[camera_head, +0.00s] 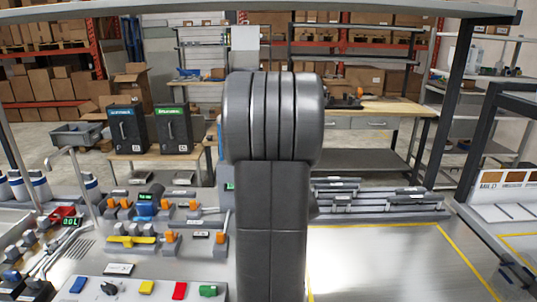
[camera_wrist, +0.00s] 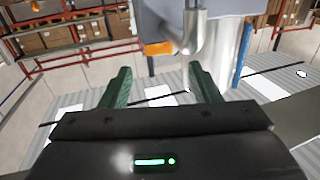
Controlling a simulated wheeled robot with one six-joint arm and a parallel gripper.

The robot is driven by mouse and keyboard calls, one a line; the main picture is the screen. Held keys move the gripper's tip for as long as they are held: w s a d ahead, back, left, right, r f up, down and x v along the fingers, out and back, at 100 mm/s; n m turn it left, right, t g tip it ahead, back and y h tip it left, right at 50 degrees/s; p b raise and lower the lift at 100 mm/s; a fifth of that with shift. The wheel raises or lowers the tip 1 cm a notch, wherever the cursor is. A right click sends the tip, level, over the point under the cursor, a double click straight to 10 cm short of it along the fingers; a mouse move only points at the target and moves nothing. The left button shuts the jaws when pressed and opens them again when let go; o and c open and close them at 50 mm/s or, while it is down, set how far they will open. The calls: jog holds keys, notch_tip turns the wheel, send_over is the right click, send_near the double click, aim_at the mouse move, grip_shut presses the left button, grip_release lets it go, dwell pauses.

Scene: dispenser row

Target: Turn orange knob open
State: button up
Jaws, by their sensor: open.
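In the wrist view, my gripper (camera_wrist: 160,82) is open, its two green fingers spread apart with nothing held between them. An orange piece (camera_wrist: 158,48), which looks like the orange knob, shows beyond the gap, close to the left fingertip in the picture. A metal spout (camera_wrist: 193,40) bends down beside it on the right, under a pale grey body. I see no contact between the fingers and the orange piece. How the knob is turned cannot be told. In the head view my arm hides the gripper and whatever is in front of it.
The left bench holds several orange-handled fittings (camera_head: 168,236), a yellow handle (camera_head: 130,240) and coloured blocks. Two black boxes (camera_head: 173,130) stand on a table behind. A grey rack (camera_head: 370,200) is right of my arm. The bench front right (camera_head: 380,265) is clear.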

jog(key=p+x, duration=0.1)
jog(key=x, duration=0.6)
jog(key=shift+w+a+p, duration=0.1)
jog(key=shift+w+p, duration=0.25)
jog(key=c, duration=1)
